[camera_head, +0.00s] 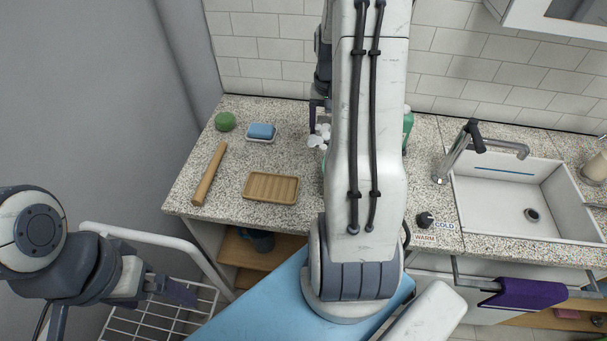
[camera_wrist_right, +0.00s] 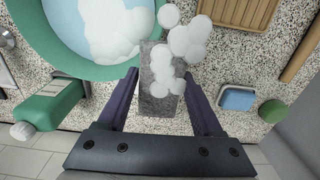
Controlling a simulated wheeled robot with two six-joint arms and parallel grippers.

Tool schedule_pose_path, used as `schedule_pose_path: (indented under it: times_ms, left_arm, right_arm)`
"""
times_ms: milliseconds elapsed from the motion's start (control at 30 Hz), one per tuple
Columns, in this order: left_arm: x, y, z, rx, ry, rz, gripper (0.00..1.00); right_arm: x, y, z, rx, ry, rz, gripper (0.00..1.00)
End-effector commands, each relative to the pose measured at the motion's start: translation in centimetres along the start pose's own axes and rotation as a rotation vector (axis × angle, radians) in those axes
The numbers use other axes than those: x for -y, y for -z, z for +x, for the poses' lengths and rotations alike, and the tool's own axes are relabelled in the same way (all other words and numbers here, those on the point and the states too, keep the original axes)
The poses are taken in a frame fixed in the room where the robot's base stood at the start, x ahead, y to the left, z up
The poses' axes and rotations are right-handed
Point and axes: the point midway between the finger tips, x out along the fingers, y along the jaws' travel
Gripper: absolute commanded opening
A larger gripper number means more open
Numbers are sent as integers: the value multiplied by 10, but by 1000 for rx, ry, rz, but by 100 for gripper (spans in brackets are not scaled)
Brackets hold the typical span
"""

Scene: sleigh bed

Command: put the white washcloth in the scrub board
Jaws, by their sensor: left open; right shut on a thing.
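The scrub board is a ridged wooden board (camera_head: 271,188) lying flat on the counter; part of it shows at the top right of the right wrist view (camera_wrist_right: 248,10). My right gripper (camera_wrist_right: 161,78) is shut on a greyish rectangular piece (camera_wrist_right: 158,103), which looks like the white washcloth in shade. Round white foam blobs (camera_wrist_right: 180,40) cover part of it. In the head view my right arm hides most of this; the right gripper (camera_head: 317,110) shows beside the arm, left of it. My left gripper (camera_head: 172,290) is open and empty at lower left, below the counter's front edge.
A teal basin with suds (camera_wrist_right: 58,45) stands beside the held piece. A rolling pin (camera_head: 209,174), blue sponge on a dish (camera_head: 261,131) and green round thing (camera_head: 225,122) lie on the left counter. The sink (camera_head: 490,200) is right. Bare counter (camera_head: 235,160) surrounds the board.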

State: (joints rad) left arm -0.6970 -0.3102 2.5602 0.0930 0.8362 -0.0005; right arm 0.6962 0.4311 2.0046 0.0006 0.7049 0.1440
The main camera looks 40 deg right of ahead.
Motion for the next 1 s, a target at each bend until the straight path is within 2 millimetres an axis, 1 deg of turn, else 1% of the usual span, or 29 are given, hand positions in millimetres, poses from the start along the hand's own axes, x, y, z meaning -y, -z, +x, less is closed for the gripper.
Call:
schedule_pose_path:
  times_ms: [33, 67, 133, 267, 400, 500, 600, 767, 1000]
  left_arm:
    - [0, 0, 1, 0, 0, 0, 100]
    - [0, 0, 0, 0, 0, 0, 100]
    - [0, 0, -2, 0, 0, 0, 100]
    - [-1, 1, -10, 0, 0, 0, 100]
    - [-1, 1, -17, 0, 0, 0, 100]
    - [-2, 1, -22, 0, 0, 0, 100]
    - [-2, 1, -25, 0, 0, 0, 100]
    - [-2, 2, -26, 0, 0, 0, 100]
    - [-3, 2, -36, 0, 0, -1, 100]
  right_arm:
    - [-4, 2, -1, -1, 0, 17, 14]
    - [-3, 2, 0, 0, 0, 22, 14]
    - [5, 1, 3, 4, -1, 25, 14]
    - [34, -2, 19, 6, -1, 19, 14]
    - [67, -5, 39, 5, -2, 19, 14]
    - [87, -6, 51, 4, -2, 18, 14]
    - [102, -6, 60, 2, -1, 21, 14]
    - [110, -7, 68, 2, -1, 24, 14]
    - [110, -7, 100, 3, -1, 25, 14]
